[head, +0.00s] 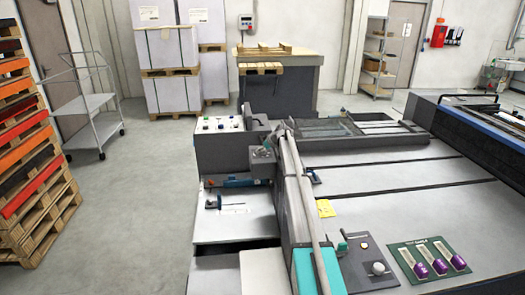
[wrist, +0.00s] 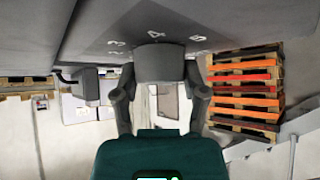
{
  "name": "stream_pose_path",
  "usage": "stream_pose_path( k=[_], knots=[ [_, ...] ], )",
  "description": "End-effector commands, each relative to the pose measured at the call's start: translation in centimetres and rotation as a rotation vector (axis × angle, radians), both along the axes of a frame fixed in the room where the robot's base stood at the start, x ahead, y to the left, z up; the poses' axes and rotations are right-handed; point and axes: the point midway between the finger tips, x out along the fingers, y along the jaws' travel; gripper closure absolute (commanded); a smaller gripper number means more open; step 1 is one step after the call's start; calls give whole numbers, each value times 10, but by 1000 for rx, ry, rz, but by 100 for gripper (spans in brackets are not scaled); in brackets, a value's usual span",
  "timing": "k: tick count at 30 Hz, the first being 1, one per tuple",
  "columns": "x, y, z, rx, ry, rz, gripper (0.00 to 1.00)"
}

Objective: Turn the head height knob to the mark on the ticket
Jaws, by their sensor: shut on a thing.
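In the wrist view, my gripper (wrist: 160,74) is shut on a dark grey knob (wrist: 162,55), with one finger on each side of it. The knob stands on a grey panel (wrist: 95,42) with white numerals around it. A 4 shows just past the knob, with other numerals to either side. The knob's pointer is not visible. In the head view, a small yellow slip (head: 325,209) lies on the machine bed, its writing too small to read. I cannot clearly make out the held knob in the head view.
A dark panel (head: 362,262) with a pale round knob and a green board (head: 405,262) with several purple-ended samples are at front right. A pallet stack (head: 35,160) and a trolley (head: 95,128) stand left. Floor between trolley and machine is clear.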

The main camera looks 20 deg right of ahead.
Motion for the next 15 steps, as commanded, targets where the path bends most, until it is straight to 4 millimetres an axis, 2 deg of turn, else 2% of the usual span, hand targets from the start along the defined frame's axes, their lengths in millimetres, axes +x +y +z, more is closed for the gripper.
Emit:
stream_pose_path(
  k=[8, 15],
  knots=[
    [-1, 2, 0, -3, -1, -100, 91],
    [-1, 2, 0, -3, -1, -255, 91]
  ],
)
